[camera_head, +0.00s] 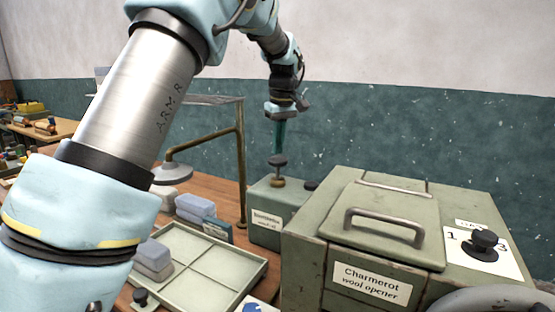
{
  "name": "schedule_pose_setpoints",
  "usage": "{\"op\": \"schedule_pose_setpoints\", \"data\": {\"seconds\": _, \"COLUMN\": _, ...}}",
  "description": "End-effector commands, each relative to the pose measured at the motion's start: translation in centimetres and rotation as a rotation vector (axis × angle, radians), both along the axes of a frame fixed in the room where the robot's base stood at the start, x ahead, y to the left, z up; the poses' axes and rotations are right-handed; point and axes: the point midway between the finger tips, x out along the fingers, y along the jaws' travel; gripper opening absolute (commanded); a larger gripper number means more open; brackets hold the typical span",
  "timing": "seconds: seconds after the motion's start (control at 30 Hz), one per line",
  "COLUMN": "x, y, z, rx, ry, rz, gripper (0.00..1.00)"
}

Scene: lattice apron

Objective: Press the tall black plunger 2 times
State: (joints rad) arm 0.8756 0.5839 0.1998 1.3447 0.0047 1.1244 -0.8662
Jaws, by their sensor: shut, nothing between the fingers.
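The tall black plunger (277,161) stands upright in a brass collar on a small green box (262,192) with a white label, near the middle of the head view. My gripper (278,151) points down right above it, its teal fingers shut and empty. The fingertips are at or just above the plunger's black cap; I cannot tell whether they touch. A lower black knob (311,185) sits on the same box to the right, partly hidden by the larger machine.
A green machine (330,250) labelled "Charmerot wool opener", with a lid handle and black dial (484,241), fills the right front. A divided tray (222,262) holds grey blocks at its left. A brass post (241,165) rises beside the box. My arm hides the left part.

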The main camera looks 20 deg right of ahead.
Motion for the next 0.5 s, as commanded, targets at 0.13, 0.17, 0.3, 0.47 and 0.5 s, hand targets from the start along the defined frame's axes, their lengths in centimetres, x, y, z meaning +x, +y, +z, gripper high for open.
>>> {"op": "schedule_pose_setpoints", "data": {"seconds": 0.13, "x": 0.0, "y": 0.0, "z": 0.8, "rx": 0.0, "ry": 0.0, "rz": 0.0, "gripper": 0.0}}
{"op": "schedule_pose_setpoints", "data": {"seconds": 0.17, "x": 0.0, "y": 0.0, "z": 1.1, "rx": -0.001, "ry": 0.0, "rz": 0.0, "gripper": 0.0}}
{"op": "schedule_pose_setpoints", "data": {"seconds": 0.3, "x": 0.0, "y": 0.0, "z": 2.6, "rx": 0.0, "ry": 0.0, "rz": 0.0, "gripper": 0.0}}
{"op": "schedule_pose_setpoints", "data": {"seconds": 0.47, "x": 0.0, "y": 0.0, "z": 4.1, "rx": 0.0, "ry": 0.0, "rz": 0.0, "gripper": 0.0}}
{"op": "schedule_pose_setpoints", "data": {"seconds": 0.5, "x": 0.0, "y": 0.0, "z": 4.5, "rx": 0.0, "ry": 0.0, "rz": 0.0, "gripper": 0.0}}
